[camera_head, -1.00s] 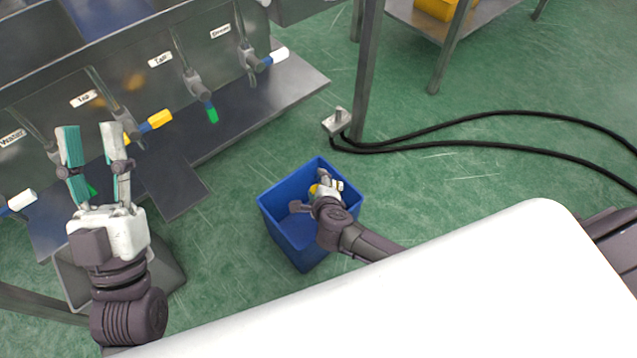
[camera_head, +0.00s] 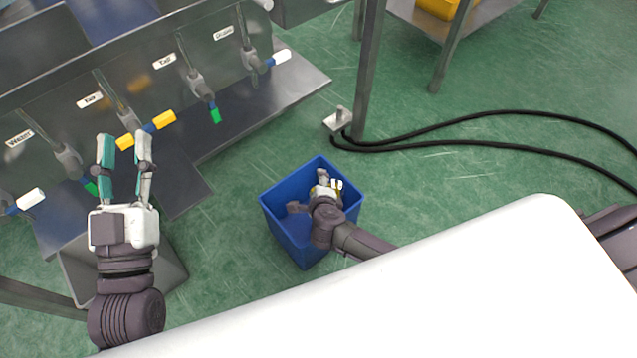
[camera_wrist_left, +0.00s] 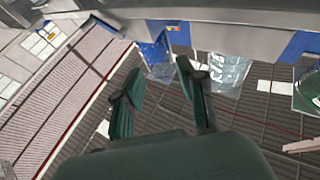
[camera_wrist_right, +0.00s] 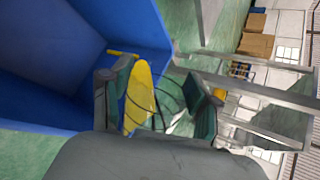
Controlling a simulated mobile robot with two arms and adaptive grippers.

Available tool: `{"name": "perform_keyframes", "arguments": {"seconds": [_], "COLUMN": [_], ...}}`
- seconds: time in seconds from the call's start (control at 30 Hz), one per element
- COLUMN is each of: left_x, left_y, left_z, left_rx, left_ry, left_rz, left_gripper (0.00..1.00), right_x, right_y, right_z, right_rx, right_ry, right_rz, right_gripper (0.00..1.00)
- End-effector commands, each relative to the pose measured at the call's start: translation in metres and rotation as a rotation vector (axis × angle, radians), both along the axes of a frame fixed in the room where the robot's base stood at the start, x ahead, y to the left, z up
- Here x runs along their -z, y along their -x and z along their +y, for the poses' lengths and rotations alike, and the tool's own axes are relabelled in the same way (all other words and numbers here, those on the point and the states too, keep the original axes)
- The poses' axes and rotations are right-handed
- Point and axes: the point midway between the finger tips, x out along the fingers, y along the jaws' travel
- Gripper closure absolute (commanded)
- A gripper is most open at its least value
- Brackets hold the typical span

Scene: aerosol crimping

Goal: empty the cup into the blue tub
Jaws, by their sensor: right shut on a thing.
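The blue tub (camera_head: 289,238) stands on the green floor in the middle of the head view. Its blue wall fills the left of the right wrist view (camera_wrist_right: 130,22). My right gripper (camera_head: 326,177) is over the tub's right part, and is shut on the cup (camera_wrist_right: 139,97). The cup shows as a yellow curved shape and clear side between the fingers, and looks tilted. Its contents cannot be made out, and the arm hides most of it in the head view. My left gripper (camera_head: 125,140) is open and empty, raised in front of the tap bench.
A metal bench (camera_head: 255,105) with labelled taps (camera_head: 205,92) runs along the back left. A grey bin (camera_head: 172,275) stands below my left arm. Black cables (camera_head: 470,113) lie on the floor at right. A white surface (camera_head: 430,290) fills the front.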

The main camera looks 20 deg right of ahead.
Motion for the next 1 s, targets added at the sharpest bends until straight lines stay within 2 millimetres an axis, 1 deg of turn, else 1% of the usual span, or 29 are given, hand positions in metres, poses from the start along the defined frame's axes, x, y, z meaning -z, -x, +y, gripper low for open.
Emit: {"name": "perform_keyframes", "arguments": {"seconds": [0.5,1.0], "left_x": [0.029,0.059], "left_y": [-0.009,-0.011], "left_z": [0.002,0.006], "left_rx": [-0.011,-0.021], "left_ry": [-0.049,-0.095], "left_rz": [0.180,0.350], "left_gripper": [0.60,0.60], "right_x": [0.003,0.010], "right_y": [-0.002,-0.003], "right_z": [0.003,0.005], "right_rx": [0.000,0.000], "right_ry": [0.064,0.155], "right_rz": [0.030,0.073], "right_gripper": [0.77,0.77]}}
